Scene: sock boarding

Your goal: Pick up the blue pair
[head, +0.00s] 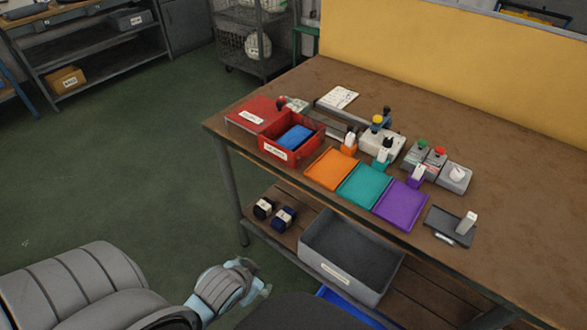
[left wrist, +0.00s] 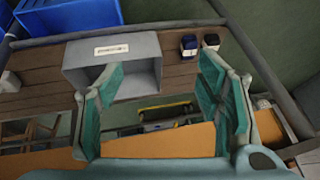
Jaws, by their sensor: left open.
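The blue pair (head: 285,218) is a small dark blue bundle with a pale band, lying on the lower shelf under the workbench. A black pair (head: 263,208) with a pale band lies just left of it. In the left wrist view the blue pair (left wrist: 189,45) and the black pair (left wrist: 211,41) sit side by side beyond the right finger. My left gripper (head: 258,277) is open and empty, in front of the shelf and apart from both pairs. Its spread teal fingers (left wrist: 162,75) show in the left wrist view. My right gripper is not in view.
A grey bin (head: 312,256) stands on the shelf (head: 265,233) right of the pairs. The workbench top (head: 300,83) overhangs them, with a leg (head: 232,190) at the left. Above are a red box (head: 318,137) and orange, teal and purple trays. Floor at left is clear.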

